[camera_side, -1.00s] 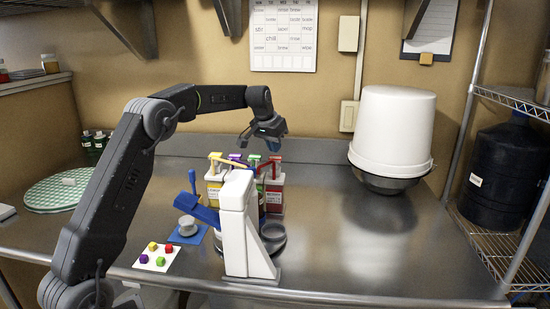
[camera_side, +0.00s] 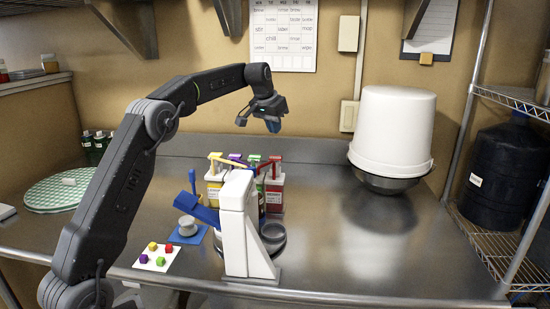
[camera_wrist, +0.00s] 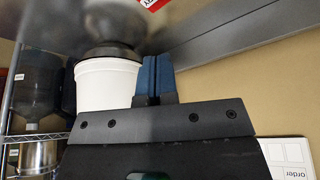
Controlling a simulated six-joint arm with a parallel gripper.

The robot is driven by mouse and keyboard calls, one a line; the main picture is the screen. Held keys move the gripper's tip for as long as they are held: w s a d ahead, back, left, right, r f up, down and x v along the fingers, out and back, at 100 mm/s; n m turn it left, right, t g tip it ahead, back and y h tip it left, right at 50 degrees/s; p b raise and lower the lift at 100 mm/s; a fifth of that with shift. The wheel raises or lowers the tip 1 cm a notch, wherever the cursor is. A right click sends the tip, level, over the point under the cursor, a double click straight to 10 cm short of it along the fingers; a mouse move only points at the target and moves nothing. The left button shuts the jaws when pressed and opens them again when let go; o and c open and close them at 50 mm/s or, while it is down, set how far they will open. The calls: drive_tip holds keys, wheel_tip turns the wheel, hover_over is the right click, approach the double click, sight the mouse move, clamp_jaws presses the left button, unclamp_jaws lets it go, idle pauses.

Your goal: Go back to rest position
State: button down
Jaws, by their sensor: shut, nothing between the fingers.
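My gripper (camera_side: 273,126) hangs in the air above the pump bottles and in front of the tan wall, touching nothing. Its blue fingers (camera_wrist: 152,76) are pressed together in the wrist view, with nothing between them. Below it stand several bottles with coloured pump tops, among them a yellow-topped one (camera_side: 214,188) and a red one (camera_side: 275,192). A white stand (camera_side: 239,225) with a blue lever part (camera_side: 200,208) is in front of the bottles and partly hides them.
A white bucket (camera_side: 391,130) sits upside down on a dark bowl (camera_side: 388,182) at right. A wire shelf (camera_side: 500,240) holds a dark jug (camera_side: 500,175). A white card (camera_side: 158,258) with coloured cubes and a green checked round mat (camera_side: 58,192) are at left. Right front steel is clear.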

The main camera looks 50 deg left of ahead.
idle(0.3)
drive_tip(key=s+d+r+m, duration=0.1)
drive_tip(key=s+d+r, duration=0.2)
drive_tip(key=s+d, duration=0.45)
drive_tip(key=s+d+r, duration=0.3)
drive_tip(key=s+d, duration=0.4)
drive_tip(key=d, duration=0.2)
drive_tip(key=s+d+f, duration=0.3)
drive_tip(key=s, duration=0.4)
drive_tip(key=s+d+f+m, duration=0.1)
drive_tip(key=s+d+f, duration=0.2)
drive_tip(key=s, duration=0.4)
drive_tip(key=s+d+f+m+t+h, duration=0.1)
drive_tip(key=s+d+f, duration=0.2)
drive_tip(key=s+f, duration=0.2)
drive_tip(key=s, duration=0.3)
drive_tip(key=shift+d, duration=0.3)
